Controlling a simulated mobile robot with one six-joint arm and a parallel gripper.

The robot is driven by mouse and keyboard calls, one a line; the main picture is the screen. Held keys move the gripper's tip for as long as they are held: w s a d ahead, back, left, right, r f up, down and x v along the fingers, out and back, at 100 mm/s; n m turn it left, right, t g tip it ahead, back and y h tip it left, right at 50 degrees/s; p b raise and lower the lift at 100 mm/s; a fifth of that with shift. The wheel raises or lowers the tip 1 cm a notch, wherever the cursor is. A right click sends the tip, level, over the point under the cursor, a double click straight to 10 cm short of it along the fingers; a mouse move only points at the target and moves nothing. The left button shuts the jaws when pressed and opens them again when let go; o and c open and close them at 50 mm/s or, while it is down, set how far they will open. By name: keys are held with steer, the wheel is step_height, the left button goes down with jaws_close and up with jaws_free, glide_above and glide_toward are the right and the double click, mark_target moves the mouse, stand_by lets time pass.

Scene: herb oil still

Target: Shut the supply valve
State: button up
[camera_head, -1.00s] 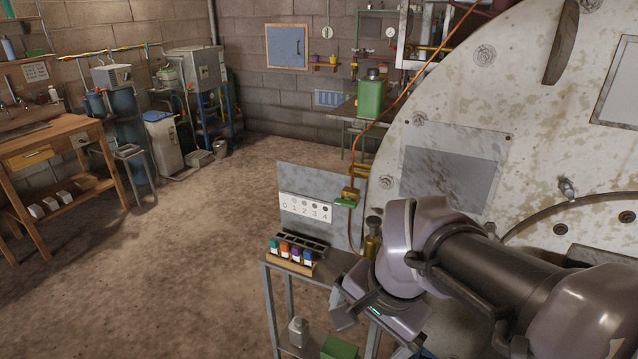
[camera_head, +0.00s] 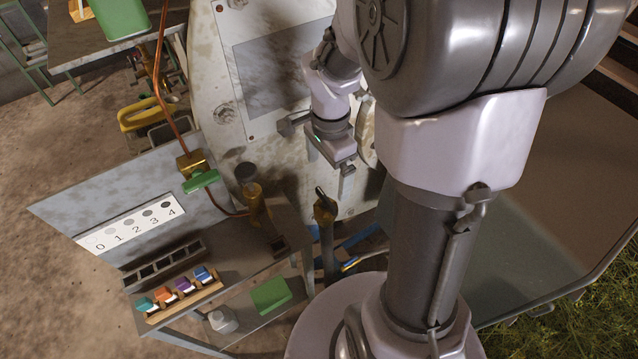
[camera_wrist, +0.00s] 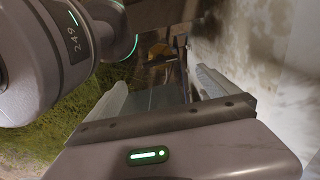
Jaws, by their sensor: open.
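A brass valve (camera_head: 192,162) with a green lever handle (camera_head: 201,181) sits on the copper pipe beside the grey panel in the head view. An upright dark pipe (camera_head: 326,235) with a brass-coloured top and a small dark lever (camera_head: 321,193) stands below my gripper. No label shows which of these is the supply valve. My gripper (camera_head: 318,148) is open and empty in front of the pale, stained vessel wall (camera_head: 225,100), apart from both fittings. In the wrist view its fingers (camera_wrist: 162,82) are spread, with nothing between them.
A small grey bench (camera_head: 235,245) carries a brass vessel (camera_head: 253,203), a dark rack (camera_head: 163,265) and several coloured bottles (camera_head: 180,292). A numbered scale card (camera_head: 130,228) is on the panel. A green box (camera_head: 270,295) sits on the lower shelf. Grass lies at lower right.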

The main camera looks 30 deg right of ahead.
mark_target(326, 198)
step_height(326, 198, down, 10)
steer(key=b, duration=0.3)
steer(key=shift+f+b, duration=0.1)
steer(key=shift+b, duration=0.25)
steer(key=shift+a, duration=0.1)
steer(key=shift+c, duration=0.5)
steer(key=c, duration=1.3)
steer(key=shift+o, duration=0.2)
